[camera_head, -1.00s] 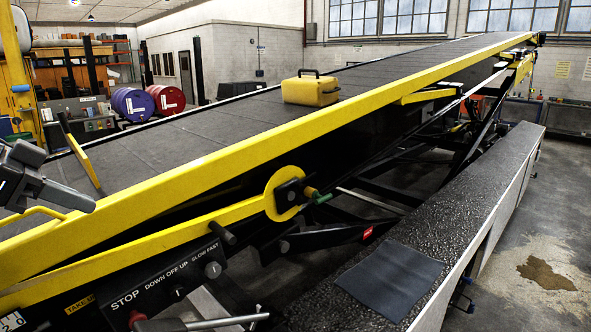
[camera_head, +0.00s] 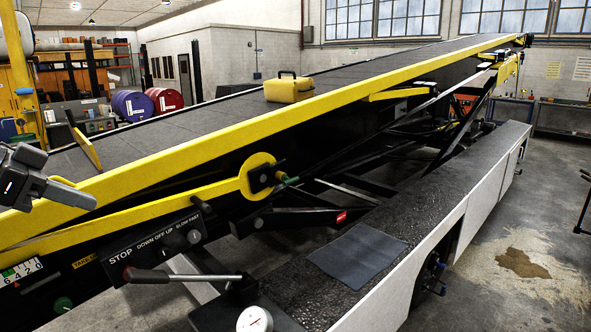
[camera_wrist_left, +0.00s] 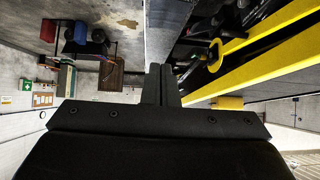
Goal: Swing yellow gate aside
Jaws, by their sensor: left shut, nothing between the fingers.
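A long yellow bar (camera_head: 150,222) with a round end plate at a dark hub runs along the near side of the belt loader, below its yellow side rail (camera_head: 300,110). I cannot tell for sure if this bar is the gate. A short yellow upright piece (camera_head: 86,149) also stands at the belt's lower left. My left gripper (camera_head: 88,200) is shut and empty, at the left edge in front of the side rail, apart from the bar's round end. In the left wrist view its fingers (camera_wrist_left: 160,84) are together, with yellow parts (camera_wrist_left: 233,46) to the right. My right gripper is out of view.
A yellow case (camera_head: 288,89) sits on the belt. A control panel (camera_head: 155,245) and a lever (camera_head: 185,277) are low at the left. A dark ledge with a grey mat (camera_head: 357,256) runs along the near side. The floor at right is mostly clear.

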